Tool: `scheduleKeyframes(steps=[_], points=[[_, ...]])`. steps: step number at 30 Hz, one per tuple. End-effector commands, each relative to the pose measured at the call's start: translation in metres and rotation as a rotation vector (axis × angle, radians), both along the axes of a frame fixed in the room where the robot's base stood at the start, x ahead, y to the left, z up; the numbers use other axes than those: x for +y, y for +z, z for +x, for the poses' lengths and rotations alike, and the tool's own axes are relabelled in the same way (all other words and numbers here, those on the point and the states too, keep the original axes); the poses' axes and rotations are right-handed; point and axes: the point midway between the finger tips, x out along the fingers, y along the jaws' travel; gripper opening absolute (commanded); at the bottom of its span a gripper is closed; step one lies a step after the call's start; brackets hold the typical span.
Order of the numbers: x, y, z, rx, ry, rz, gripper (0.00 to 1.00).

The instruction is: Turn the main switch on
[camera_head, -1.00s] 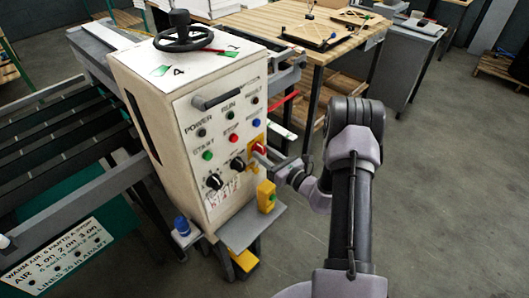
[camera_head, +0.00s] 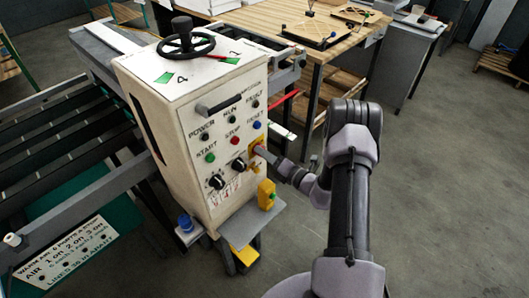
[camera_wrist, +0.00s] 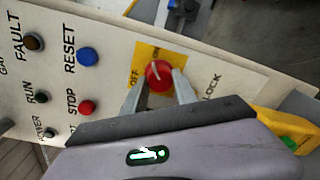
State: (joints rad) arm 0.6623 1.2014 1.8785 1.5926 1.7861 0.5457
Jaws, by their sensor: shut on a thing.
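The main switch is a red round knob (camera_wrist: 159,75) on a yellow plate (camera_wrist: 145,54) in the wrist view. The word OFF stands left of the knob, and a smaller marking above it is too small to read surely. My gripper (camera_wrist: 160,88) has one grey finger on each side of the knob and is shut on it. In the head view my gripper (camera_head: 262,151) reaches the right edge of the white control box (camera_head: 150,95) from the right. There the fingers and wrist hide most of the knob, and the yellow plate (camera_head: 254,143) shows around them.
In the wrist view a blue RESET button (camera_wrist: 88,56) and a red STOP button (camera_wrist: 86,107) sit left of the switch. In the head view a yellow box with a green button (camera_head: 266,194) stands below my wrist. Open floor lies right of my arm.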

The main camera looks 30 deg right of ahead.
Motion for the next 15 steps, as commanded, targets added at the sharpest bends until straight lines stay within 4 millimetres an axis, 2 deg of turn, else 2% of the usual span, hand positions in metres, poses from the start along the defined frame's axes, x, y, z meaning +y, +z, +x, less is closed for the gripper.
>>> scheduleKeyframes(steps=[6, 15], points=[[-0.0004, 0.0011, -0.0001, 0.057, -0.001, 0.156, 0.0], [-0.0001, 0.0007, -0.0002, 0.11, -0.001, 0.3, 0.0]])
